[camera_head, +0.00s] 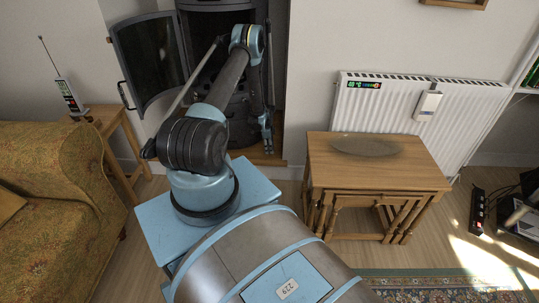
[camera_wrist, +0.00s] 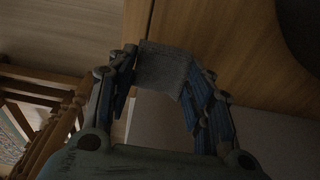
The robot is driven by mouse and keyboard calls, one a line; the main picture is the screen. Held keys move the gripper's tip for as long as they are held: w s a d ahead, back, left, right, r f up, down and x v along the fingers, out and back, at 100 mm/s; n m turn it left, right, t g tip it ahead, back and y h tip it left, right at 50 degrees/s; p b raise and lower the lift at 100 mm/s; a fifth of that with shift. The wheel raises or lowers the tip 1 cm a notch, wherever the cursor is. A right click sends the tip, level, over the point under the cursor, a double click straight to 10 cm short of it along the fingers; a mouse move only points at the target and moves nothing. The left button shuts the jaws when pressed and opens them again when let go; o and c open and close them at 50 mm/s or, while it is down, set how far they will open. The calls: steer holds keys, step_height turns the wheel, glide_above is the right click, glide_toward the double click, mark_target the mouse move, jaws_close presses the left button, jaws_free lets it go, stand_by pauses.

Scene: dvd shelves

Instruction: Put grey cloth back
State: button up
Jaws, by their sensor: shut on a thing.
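My gripper (camera_wrist: 160,85) is shut on a small grey block-shaped thing (camera_wrist: 163,68), which looks like the grey cloth, held between the fingertips in the dim wrist view. In the head view my gripper (camera_head: 268,142) hangs low in front of the right side of the stove opening. The cloth cannot be made out there. In the wrist view a wooden surface (camera_wrist: 225,35) lies behind the cloth; I cannot tell whether they touch.
A black stove (camera_head: 243,128) with an open glass door (camera_head: 150,62) stands behind my arm. Wooden nesting tables (camera_head: 420,178) stand right, before a white radiator (camera_head: 460,118). A sofa (camera_head: 50,170) and side table (camera_head: 118,122) are left. Bare floor shows around the tables.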

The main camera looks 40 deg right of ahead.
mark_target(269, 157)
steer(key=shift+f, duration=2.45)
steer(key=o, duration=0.9)
steer(key=r, duration=0.4)
steer(key=a+r, duration=0.1)
steer(key=r, duration=0.3)
steer(key=w+r, duration=0.1)
steer(key=r, duration=0.3)
steer(key=shift+a, duration=0.15)
